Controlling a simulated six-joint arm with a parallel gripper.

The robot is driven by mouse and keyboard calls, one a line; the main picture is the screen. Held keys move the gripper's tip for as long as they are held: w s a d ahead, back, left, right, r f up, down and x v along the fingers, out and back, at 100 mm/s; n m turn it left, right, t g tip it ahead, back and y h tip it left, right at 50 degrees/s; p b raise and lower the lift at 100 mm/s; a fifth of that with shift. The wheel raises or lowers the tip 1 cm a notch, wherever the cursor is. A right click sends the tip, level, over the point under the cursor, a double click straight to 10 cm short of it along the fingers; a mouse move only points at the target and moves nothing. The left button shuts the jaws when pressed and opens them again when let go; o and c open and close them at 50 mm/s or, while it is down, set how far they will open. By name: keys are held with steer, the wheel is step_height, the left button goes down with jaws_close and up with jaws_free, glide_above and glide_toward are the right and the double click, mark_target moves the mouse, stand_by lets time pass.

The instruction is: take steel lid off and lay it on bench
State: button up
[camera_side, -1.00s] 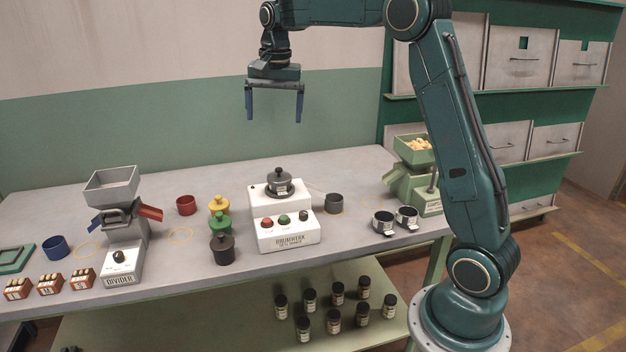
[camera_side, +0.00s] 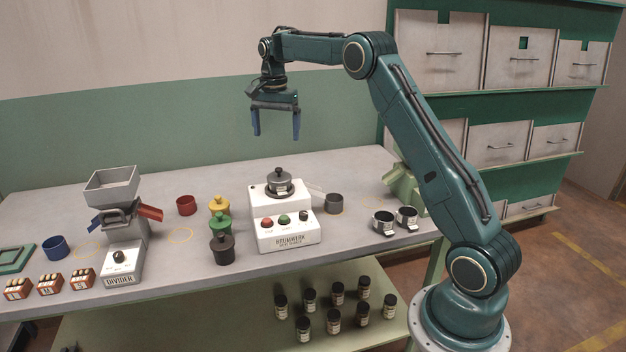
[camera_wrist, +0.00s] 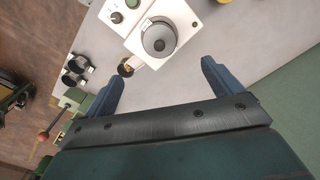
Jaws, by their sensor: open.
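The steel lid (camera_side: 280,174) is dark grey with a round knob, and it sits on top of the white grinder (camera_side: 287,232) on the bench (camera_side: 190,262). In the wrist view the lid (camera_wrist: 159,38) shows from above, ahead of the fingers and between their lines. My gripper (camera_side: 275,138) is open and empty, with blue fingers pointing down. It hangs in the air above the lid, clear of it. Both fingers of my gripper (camera_wrist: 160,80) show in the wrist view with nothing between them.
The divider (camera_side: 122,255) is further left. Bare bench lies between the divider and the pots.

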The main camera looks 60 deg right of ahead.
mark_target(279, 168)
step_height(279, 168, down, 8)
steer(key=shift+r, duration=0.25)
steer(key=shift+d+f, duration=0.1)
steer(key=shift+f, duration=2.55)
steer(key=c, duration=1.1)
steer(key=shift+o, duration=0.2)
steer(key=shift+r, duration=0.15)
step_height(279, 168, up, 20)
